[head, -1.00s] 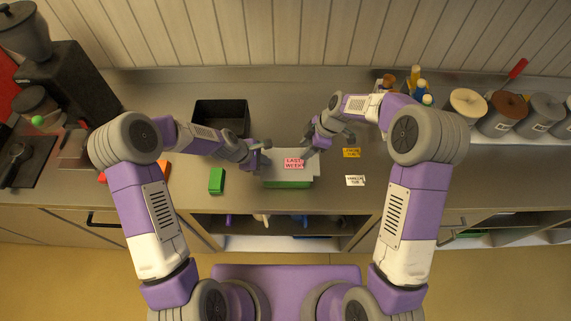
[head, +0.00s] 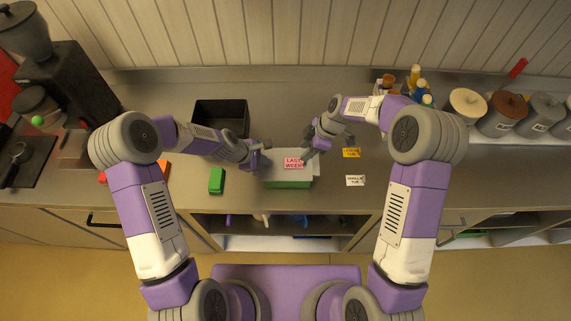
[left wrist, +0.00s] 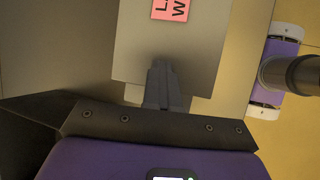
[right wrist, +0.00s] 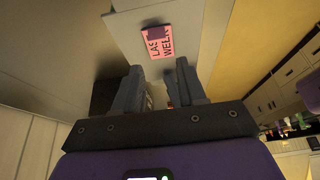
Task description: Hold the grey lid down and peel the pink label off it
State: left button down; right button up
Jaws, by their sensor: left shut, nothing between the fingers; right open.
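The grey lid (head: 277,171) sits on a green-sided tub (head: 290,184) near the counter's front edge. The pink label (head: 294,163), reading "LAST WEEK", lies on the lid; it also shows in the left wrist view (left wrist: 174,8) and the right wrist view (right wrist: 158,42), where a darker patch covers part of one edge. My left gripper (head: 266,158) is shut and empty, its fingertips over the lid's left part; whether they press on it I cannot tell. My right gripper (head: 314,150) is open and empty at the lid's back right, its fingers pointing toward the label and apart from it.
A black open bin (head: 221,117) stands behind my left forearm. A green block (head: 217,181) lies left of the tub. Bottles and canisters (head: 469,104) stand at the back right.

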aim_at(305, 164)
jog(key=shift+f, duration=2.85)
jog(key=c, duration=0.5)
jog(key=shift+c, duration=0.2)
grip_shut()
